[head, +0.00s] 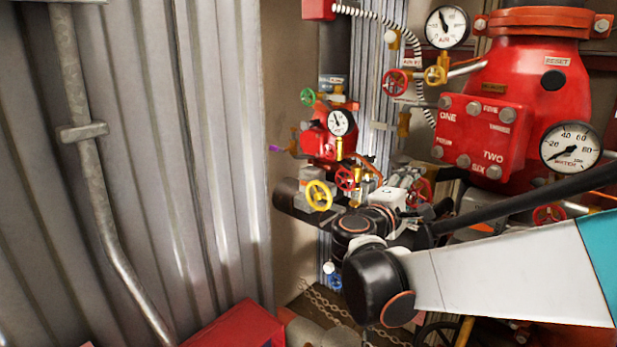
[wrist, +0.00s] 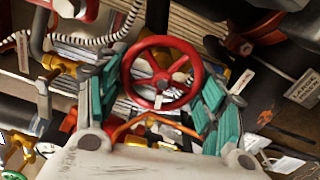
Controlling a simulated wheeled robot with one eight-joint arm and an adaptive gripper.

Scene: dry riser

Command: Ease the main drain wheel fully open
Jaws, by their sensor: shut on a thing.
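In the head view, my gripper (head: 408,195) is at the end of my arm, in front of the red pipework. Part of a red wheel (head: 422,190) shows just behind it. The wheel's label cannot be read, so I cannot confirm from it that this is the main drain wheel. The wheel's stem is mostly hidden.
A large red valve body (head: 520,100) with gauges stands at the right. A smaller red valve (head: 325,140) with a gauge and a yellow wheel (head: 319,195) is left of my gripper. A corrugated metal wall (head: 150,150) closes the left. A red box (head: 235,328) sits low in front.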

